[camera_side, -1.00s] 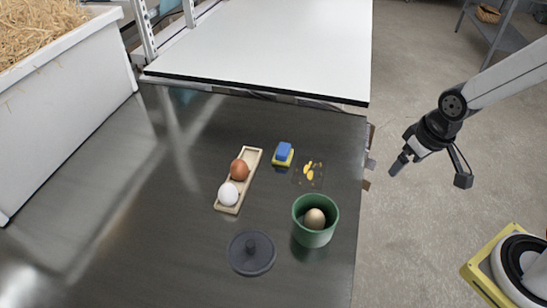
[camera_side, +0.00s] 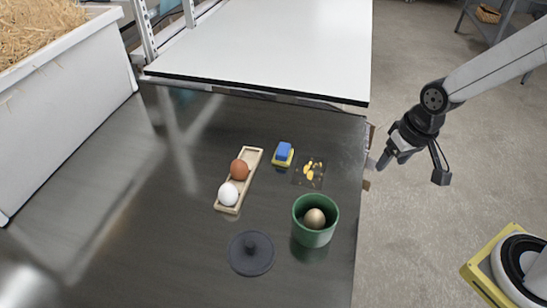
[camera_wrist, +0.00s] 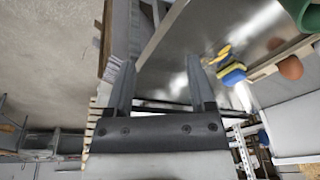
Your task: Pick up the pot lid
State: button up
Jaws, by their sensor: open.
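The dark grey round pot lid (camera_side: 251,253) lies on the metal table with its knob up, in front of and left of the green pot (camera_side: 302,233). The pot is uncovered and has a tan egg (camera_side: 314,219) in it. My gripper (camera_side: 382,166) is beside the table's right edge, behind and to the right of the pot and well apart from the lid. In the wrist view my gripper (camera_wrist: 162,85) shows two spread fingers with nothing between them. The lid is not visible in the wrist view.
A wooden egg tray (camera_side: 247,187) holds a brown egg (camera_side: 239,170) and a white egg (camera_side: 228,194). A blue and yellow sponge (camera_side: 283,154) sits near a yellow spill (camera_side: 309,172). A white bin (camera_side: 70,110) of straw stands left. The table is clear around the lid.

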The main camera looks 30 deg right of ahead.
jog(key=w+a+m+g+y, duration=0.1)
jog(key=w+a+m, duration=0.15)
jog(key=a, duration=0.35)
jog(key=w+a+m+g+y, duration=0.1)
jog(key=w+a+m, duration=0.15)
jog(key=a, duration=0.35)
jog(key=m+g+y, duration=0.2)
jog(key=m, duration=0.5)
send_near(251, 242)
jog(key=f, duration=0.1)
jog(key=shift+a+x, duration=0.15)
jog(key=shift+x, duration=0.7)
jog(key=shift+a+x, duration=0.15)
jog(key=shift+x, duration=0.7)
jog(key=shift+s, duration=0.15)
jog(key=shift+x, duration=2.45)
jog(key=shift+c, duration=0.2)
grip_shut()
